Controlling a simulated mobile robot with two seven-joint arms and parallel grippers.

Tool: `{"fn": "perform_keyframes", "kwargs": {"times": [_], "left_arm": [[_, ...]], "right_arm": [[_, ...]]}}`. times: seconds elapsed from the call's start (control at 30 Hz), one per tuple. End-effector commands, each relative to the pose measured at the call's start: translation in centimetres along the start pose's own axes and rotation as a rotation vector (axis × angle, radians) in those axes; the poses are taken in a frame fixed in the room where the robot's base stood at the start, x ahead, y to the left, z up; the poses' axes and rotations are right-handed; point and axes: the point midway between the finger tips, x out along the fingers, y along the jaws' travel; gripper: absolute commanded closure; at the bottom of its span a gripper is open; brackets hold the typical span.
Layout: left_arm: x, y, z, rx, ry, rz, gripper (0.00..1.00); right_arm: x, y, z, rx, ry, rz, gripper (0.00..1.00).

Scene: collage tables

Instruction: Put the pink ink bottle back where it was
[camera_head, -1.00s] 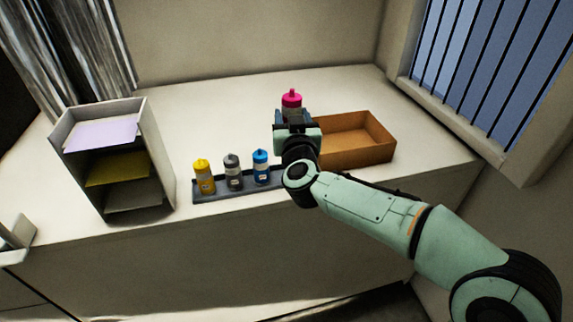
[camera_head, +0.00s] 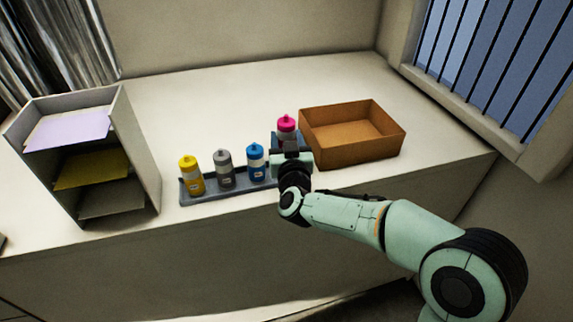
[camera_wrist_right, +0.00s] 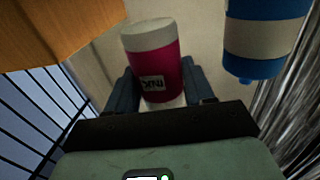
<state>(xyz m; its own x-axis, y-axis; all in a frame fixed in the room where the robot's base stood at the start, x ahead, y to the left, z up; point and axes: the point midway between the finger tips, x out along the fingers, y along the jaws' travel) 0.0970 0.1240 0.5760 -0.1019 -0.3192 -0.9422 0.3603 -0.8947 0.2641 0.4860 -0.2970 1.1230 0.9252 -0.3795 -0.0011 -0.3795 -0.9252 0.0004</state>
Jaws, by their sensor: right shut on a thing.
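The pink ink bottle (camera_head: 286,124) is in my right gripper (camera_head: 288,146), which is shut on it. In the head view only its pink cap and upper part show; the gripper hides the rest. In the right wrist view the bottle (camera_wrist_right: 154,62) sits between the two fingers (camera_wrist_right: 160,88). The grey tray (camera_head: 232,190) holds the yellow bottle (camera_head: 191,177), the grey bottle (camera_head: 224,170) and the blue bottle (camera_head: 256,163) in a row. The pink bottle is at the right end of this row, just right of the blue one. I cannot tell whether it touches the tray. My left gripper is not in view.
An open brown box (camera_head: 350,154) stands close to the right of my right gripper. A paper rack (camera_head: 146,160) with coloured sheets stands at the left. The table (camera_head: 220,105) behind the row is clear.

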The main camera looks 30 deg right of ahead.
Motion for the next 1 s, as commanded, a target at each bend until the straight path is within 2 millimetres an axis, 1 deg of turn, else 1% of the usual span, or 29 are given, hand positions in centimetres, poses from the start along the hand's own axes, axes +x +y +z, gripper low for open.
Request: {"fn": "perform_keyframes", "kwargs": {"times": [0.03, 0.23, 0.4, 0.47, 0.53, 0.77, 0.9, 0.93, 1.0], "left_arm": [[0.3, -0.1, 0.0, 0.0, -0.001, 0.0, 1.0], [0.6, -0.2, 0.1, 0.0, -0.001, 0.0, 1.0], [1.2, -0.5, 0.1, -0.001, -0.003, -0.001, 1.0], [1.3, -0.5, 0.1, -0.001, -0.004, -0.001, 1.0], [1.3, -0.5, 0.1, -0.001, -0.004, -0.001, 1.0], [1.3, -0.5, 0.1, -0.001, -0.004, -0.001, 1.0], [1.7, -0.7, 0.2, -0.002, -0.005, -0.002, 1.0], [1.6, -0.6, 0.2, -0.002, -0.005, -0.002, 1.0], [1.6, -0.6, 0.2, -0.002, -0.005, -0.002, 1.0]], "right_arm": [[0.0, 0.0, 1.0, -0.002, 0.0, 0.0, 0.8], [0.0, 0.0, 2.5, -0.002, 0.001, 0.001, 0.8], [0.0, 0.0, 5.2, -0.003, -0.001, 0.001, 0.8], [0.0, 0.0, 5.9, -0.002, 0.0, 0.0, 0.8], [0.0, 0.0, 6.2, -0.001, 0.002, 0.0, 0.8], [0.0, 0.0, 6.1, 0.001, 0.003, 0.001, 0.8], [0.0, 0.0, 6.5, 0.001, 0.003, 0.001, 0.8], [0.0, 0.0, 6.5, 0.0, 0.002, 0.0, 0.41], [0.0, 0.0, 6.4, 0.0, 0.002, 0.0, 0.22]]}}
